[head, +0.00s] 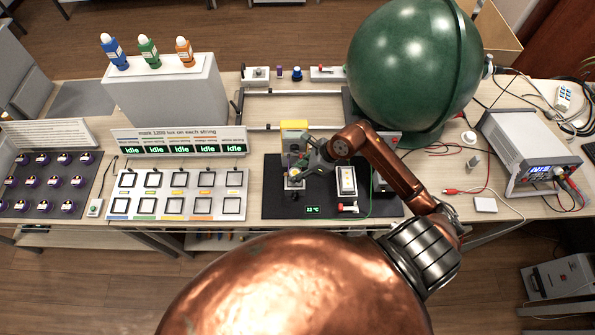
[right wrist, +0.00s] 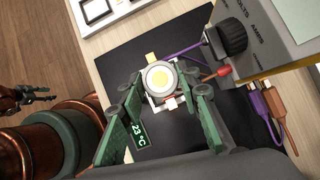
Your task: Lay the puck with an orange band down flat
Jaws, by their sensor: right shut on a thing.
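My right gripper (head: 299,169) is over the left part of a black mat (head: 275,208). In the right wrist view, its green fingers (right wrist: 159,86) are shut on a round puck (right wrist: 160,78), one on each side. A small white fixture (head: 293,184) is just below the fingertips in the head view. I cannot tell if the puck touches it. A small dark shape that looks like my left gripper (right wrist: 30,97) is at the left edge of the wrist view.
A yellow-topped instrument (head: 294,127) stands behind the gripper, and a white box (head: 346,180) is to its right. A white panel of square frames (head: 178,194) lies left of the mat. A large green sphere (head: 415,65) stands behind right. Purple pucks (head: 42,182) fill a rack far left.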

